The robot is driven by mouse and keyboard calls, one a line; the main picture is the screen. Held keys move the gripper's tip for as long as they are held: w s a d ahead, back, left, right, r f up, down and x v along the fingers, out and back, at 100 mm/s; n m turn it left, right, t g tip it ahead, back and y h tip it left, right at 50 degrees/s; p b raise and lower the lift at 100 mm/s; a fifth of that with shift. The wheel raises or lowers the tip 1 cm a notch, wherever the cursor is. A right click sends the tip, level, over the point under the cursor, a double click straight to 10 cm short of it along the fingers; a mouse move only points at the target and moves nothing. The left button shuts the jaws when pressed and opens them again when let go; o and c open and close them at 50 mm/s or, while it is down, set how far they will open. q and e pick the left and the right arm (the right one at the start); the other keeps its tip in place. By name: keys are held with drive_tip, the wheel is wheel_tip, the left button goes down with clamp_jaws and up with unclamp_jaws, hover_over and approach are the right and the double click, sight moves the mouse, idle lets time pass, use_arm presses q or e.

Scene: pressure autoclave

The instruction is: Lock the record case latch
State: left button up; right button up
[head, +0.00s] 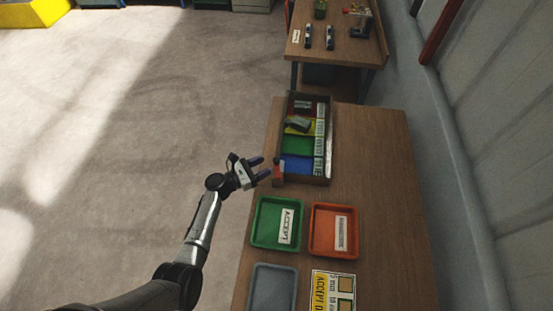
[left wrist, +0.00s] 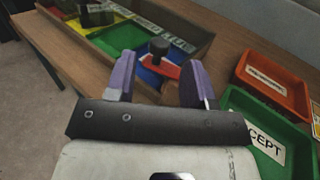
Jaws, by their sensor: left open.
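The record case (head: 330,150) is an open brown box on the table, with red, yellow, green and blue sections inside. A red latch (head: 278,171) sits at its near left corner. In the left wrist view the latch (left wrist: 168,69) shows as a red bar with a dark round knob (left wrist: 158,48). My left gripper (head: 261,168) is open, just left of the latch. In the left wrist view its two purple fingers stand on either side of the knob, with visible gaps. Whether the fingers reach down to the knob's height, I cannot tell. My right gripper is not in view.
A green ACCEPT tray (head: 255,222) and an orange tray (head: 314,233) stand just in front of the case. A grey tray (head: 252,290) and a yellow-white card (head: 333,290) lie nearer. The table's right side (head: 385,190) is clear. A second table (head: 345,60) stands behind.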

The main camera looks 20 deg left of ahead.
sight(276, 159)
use_arm(q)
drive_tip(key=x, duration=0.5)
drive_tip(key=shift+w+d, duration=0.3)
drive_tip(key=shift+w, duration=0.15)
drive_tip(key=shift+c, duration=0.4)
